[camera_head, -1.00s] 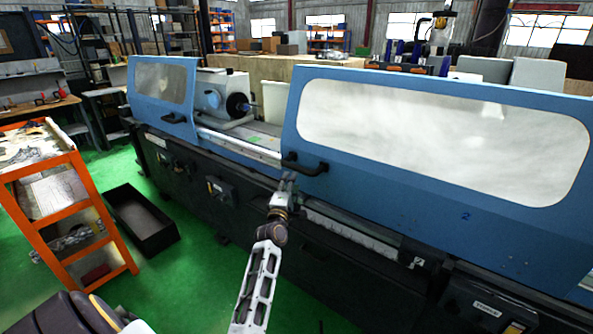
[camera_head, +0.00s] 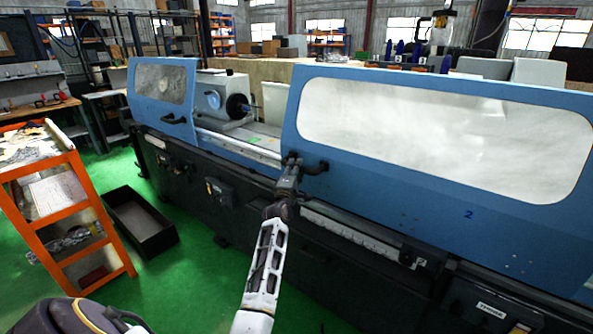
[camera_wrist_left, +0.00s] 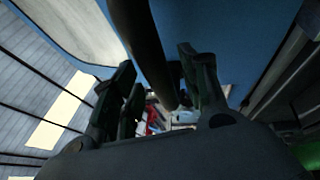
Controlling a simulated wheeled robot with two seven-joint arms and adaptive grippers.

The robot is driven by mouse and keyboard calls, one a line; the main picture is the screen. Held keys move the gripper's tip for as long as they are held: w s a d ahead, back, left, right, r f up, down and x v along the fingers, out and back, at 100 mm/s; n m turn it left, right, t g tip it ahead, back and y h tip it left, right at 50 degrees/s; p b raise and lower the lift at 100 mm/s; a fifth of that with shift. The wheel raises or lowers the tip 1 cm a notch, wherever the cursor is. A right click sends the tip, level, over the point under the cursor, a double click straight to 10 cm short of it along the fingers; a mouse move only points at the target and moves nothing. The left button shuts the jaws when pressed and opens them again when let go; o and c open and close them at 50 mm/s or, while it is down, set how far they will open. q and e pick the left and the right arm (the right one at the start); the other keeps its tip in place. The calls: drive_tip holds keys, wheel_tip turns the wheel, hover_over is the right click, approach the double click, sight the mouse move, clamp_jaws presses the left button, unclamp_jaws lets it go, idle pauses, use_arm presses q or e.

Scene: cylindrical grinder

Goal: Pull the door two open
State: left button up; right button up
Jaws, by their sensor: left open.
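Door two (camera_head: 420,170) is the long blue sliding cover with a wide window and a "2" on its lower part, at right in the head view. Its black handle (camera_head: 316,168) is at its lower left corner. My left gripper (camera_head: 291,160) is at the left end of this handle and hides part of it. In the left wrist view, the open fingers (camera_wrist_left: 157,65) stand on either side of the dark handle bar (camera_wrist_left: 140,35). I cannot tell whether they touch it. My right gripper is not in view.
A smaller blue door (camera_head: 160,92) with its own handle stands at left. Between the doors is an opening showing the grinder's workhead (camera_head: 222,97). An orange cart (camera_head: 60,215) and a black bin (camera_head: 140,222) stand on the green floor at left.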

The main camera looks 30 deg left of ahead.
use_arm(q)
drive_tip(key=shift+w+a+r, duration=0.1)
drive_tip(key=shift+w+a, duration=0.15)
drive_tip(key=shift+w, duration=0.4)
drive_tip(key=shift+c, duration=0.2)
clamp_jaws()
